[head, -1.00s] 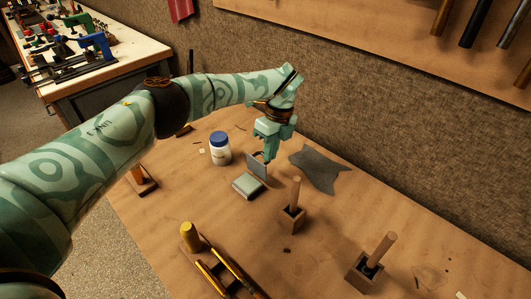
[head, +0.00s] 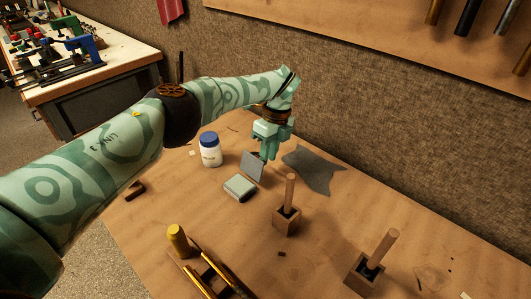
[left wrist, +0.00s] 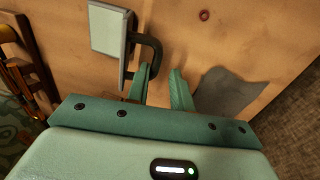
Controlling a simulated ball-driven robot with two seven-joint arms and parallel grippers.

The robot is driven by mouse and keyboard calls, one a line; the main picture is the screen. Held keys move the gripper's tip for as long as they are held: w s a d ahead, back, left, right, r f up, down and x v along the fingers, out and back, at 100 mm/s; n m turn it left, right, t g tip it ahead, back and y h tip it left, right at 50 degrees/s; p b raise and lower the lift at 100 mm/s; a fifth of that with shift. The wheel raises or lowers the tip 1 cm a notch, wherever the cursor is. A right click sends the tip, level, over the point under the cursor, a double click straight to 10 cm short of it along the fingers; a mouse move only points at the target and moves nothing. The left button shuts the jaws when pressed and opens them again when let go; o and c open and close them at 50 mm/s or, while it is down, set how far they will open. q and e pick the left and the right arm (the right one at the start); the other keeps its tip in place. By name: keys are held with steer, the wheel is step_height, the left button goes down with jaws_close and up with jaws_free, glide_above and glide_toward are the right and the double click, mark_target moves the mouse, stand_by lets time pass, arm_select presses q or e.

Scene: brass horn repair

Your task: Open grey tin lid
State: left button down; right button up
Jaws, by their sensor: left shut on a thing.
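The grey tin (head: 239,189) sits on the wooden bench in the head view. Its lid (head: 252,167) is open and stands about upright at the tin's back right edge. My left gripper (head: 265,158) is just behind the lid, pointing down. In the left wrist view the tin (left wrist: 106,28) is at the top, with the lid (left wrist: 127,52) seen nearly edge-on. A dark curved handle (left wrist: 155,48) joins the lid and runs down by the fingers of my left gripper (left wrist: 160,75). The gripper is shut on the lid by this handle; the exact contact is partly hidden. My right gripper is out of view.
A white bottle with a blue cap (head: 210,150) stands left of the tin. A grey cloth (head: 314,172) lies to the right. Wooden blocks with upright pegs (head: 287,222) (head: 360,278) stand in front right. A wooden rack with yellow-handled tools (head: 205,272) is at the front.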

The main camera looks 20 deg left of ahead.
arm_select(q)
steer(key=shift+w+d+f, duration=0.1)
steer(key=shift+d+f, duration=0.15)
steer(key=shift+f, duration=0.1)
steer(key=c, duration=1.5)
jaws_free()
steer(key=shift+w, duration=0.1)
steer(key=shift+o, duration=0.6)
steer(key=shift+w+d+f, duration=0.2)
steer(key=shift+w+f, duration=0.05)
steer(key=shift+w, duration=0.2)
steer(key=shift+s+a+r, duration=0.1)
steer(key=shift+s+r, duration=0.05)
steer(key=shift+r, duration=0.05)
steer(key=shift+c, duration=0.7)
steer(key=shift+a+r, duration=0.1)
steer(key=shift+r, duration=0.1)
